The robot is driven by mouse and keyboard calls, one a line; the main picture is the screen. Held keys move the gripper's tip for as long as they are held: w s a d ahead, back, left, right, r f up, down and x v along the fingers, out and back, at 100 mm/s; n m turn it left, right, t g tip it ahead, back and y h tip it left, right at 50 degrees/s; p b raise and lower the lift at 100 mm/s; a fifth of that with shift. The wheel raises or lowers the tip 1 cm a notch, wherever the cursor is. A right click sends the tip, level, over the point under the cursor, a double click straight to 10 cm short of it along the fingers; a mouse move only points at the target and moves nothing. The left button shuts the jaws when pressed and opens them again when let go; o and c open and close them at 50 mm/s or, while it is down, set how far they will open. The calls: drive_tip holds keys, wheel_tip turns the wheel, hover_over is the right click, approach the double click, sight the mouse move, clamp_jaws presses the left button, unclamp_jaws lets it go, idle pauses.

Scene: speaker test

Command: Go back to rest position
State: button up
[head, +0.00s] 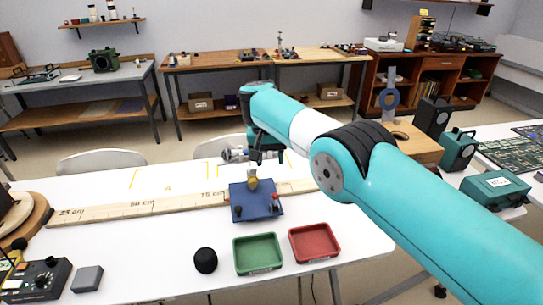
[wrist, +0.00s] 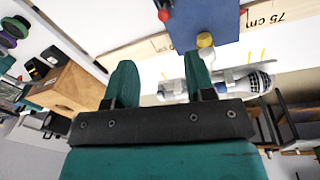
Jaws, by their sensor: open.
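My gripper (wrist: 160,85) is open in the wrist view, with its two teal fingers apart and nothing between them. In the head view my gripper (head: 256,158) hangs above the blue board (head: 262,203) on the white table. The blue board also shows at the top of the wrist view (wrist: 205,18), with a yellow knob (wrist: 205,40) at its edge. In the head view the fingertips are close to the yellow knob (head: 252,184); whether they touch cannot be told. A silver microphone-like object (head: 234,154) shows behind the gripper.
A marked wooden ruler (head: 130,208) runs across the table. A wooden block (head: 412,146) and dark speakers (head: 457,150) stand at the right, near my arm.

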drive_tip(key=shift+r, duration=0.1)
drive_tip(key=s+d+r+n+y, duration=0.1)
drive_tip(key=s+d+r+n, duration=0.1)
drive_tip(key=s+d+r, duration=0.35)
drive_tip(key=s+d+r+n, duration=0.25)
drive_tip(key=d+r, duration=0.45)
drive_tip(key=r, duration=0.4)
drive_tip(key=s+d+n+y, duration=0.1)
drive_tip(key=s+d+y, duration=0.1)
drive_tip(key=s, duration=1.2)
drive_tip(key=s+d+n+y, duration=0.1)
drive_tip(key=s+d, duration=0.4)
drive_tip(key=s, duration=1)
drive_tip(key=shift+s+d+r+g+y, duration=0.25)
drive_tip(key=shift+s+g+y, duration=0.05)
drive_tip(key=shift+y, duration=0.4)
